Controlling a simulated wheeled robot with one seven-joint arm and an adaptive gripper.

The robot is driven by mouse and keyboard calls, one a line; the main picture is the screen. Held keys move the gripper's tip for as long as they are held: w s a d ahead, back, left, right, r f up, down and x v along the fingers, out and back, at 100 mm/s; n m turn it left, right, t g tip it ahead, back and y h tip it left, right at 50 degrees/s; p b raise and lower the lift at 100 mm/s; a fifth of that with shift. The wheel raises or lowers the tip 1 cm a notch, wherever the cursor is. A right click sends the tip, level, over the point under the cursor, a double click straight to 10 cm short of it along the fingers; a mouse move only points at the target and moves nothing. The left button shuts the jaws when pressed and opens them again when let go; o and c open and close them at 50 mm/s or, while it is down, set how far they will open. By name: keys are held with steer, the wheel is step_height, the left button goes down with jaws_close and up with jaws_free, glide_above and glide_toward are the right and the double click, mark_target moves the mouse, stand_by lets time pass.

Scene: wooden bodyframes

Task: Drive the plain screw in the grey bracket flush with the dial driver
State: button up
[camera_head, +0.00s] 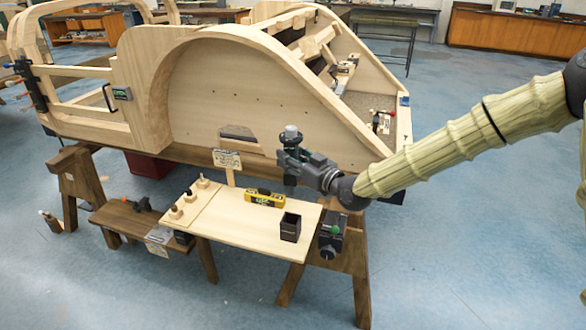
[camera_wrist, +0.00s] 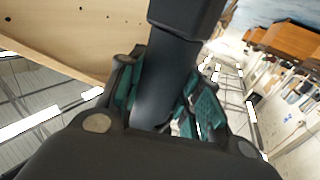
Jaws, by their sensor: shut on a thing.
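My gripper (camera_head: 289,165) is in front of the wooden body panel, above the back of the small worktable. It is shut on a dark tool with a grey round cap (camera_head: 291,135), which looks like the dial driver. In the wrist view, the tool's dark shaft (camera_wrist: 166,85) runs between the teal finger pads, and its wider dark end reaches the top edge. A dark grey patch (camera_head: 237,133) shows low on the body panel, left of my gripper. I cannot tell whether it is the grey bracket. The plain screw cannot be made out.
The worktable (camera_head: 240,232) holds a yellow-and-black block (camera_head: 264,198), a dark open box (camera_head: 290,227) and several small pegs on a strip. A card (camera_head: 227,158) stands at its back. A dark device (camera_head: 332,236) is at its right edge. Open floor lies right.

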step_height(320, 180, up, 20)
steer(key=p, duration=0.7)
steer(key=shift+f+p, duration=0.25)
steer(key=shift+p, duration=0.15)
stand_by(0.7)
